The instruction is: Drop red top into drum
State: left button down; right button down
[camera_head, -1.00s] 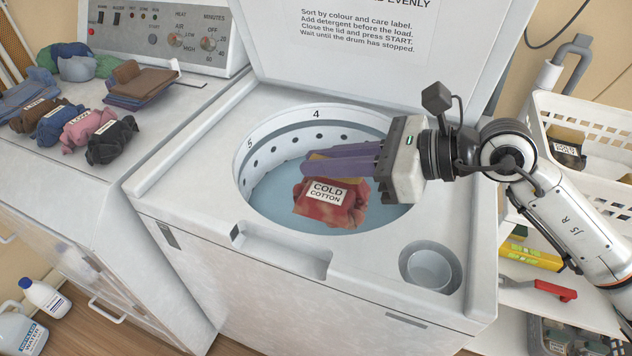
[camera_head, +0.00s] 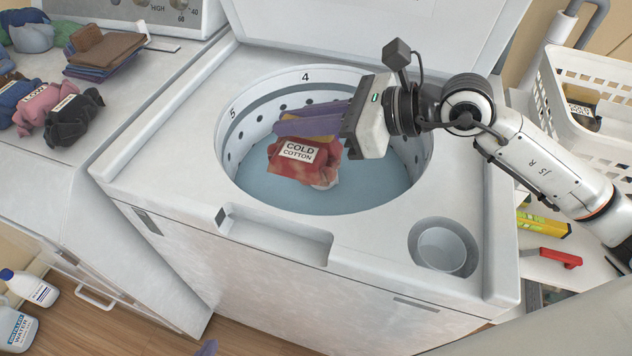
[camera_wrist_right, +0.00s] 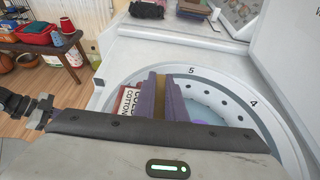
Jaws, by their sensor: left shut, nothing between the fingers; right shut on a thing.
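The red top (camera_head: 292,170) is a bunched, mottled red cloth with a white label reading COLD COTTON. It hangs at the opening of the washer drum (camera_head: 290,203), a round tub with a holed white wall and pale blue bottom. My right gripper (camera_head: 284,130) reaches in from the right with its purple fingers shut on the top. In the right wrist view, the top's label (camera_wrist_right: 130,102) shows beside the fingers. Whether the top touches the drum is unclear. Of my left gripper (camera_head: 206,348), only a purple tip shows at the bottom edge, shut and empty.
The open lid (camera_head: 380,35) stands behind the drum. Folded and bunched clothes (camera_head: 75,118) lie on the machine at left. A white basket (camera_head: 590,110) stands at right. A round cup recess (camera_head: 442,248) is in the front right top.

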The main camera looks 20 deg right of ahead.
jog(key=shift+f, duration=0.1)
jog(key=c, duration=1.7)
grip_release()
pick_arm(q)
jog(key=shift+w+d+r, duration=0.15)
jog(key=shift+w+r, duration=0.15)
jog(key=shift+w, duration=0.1)
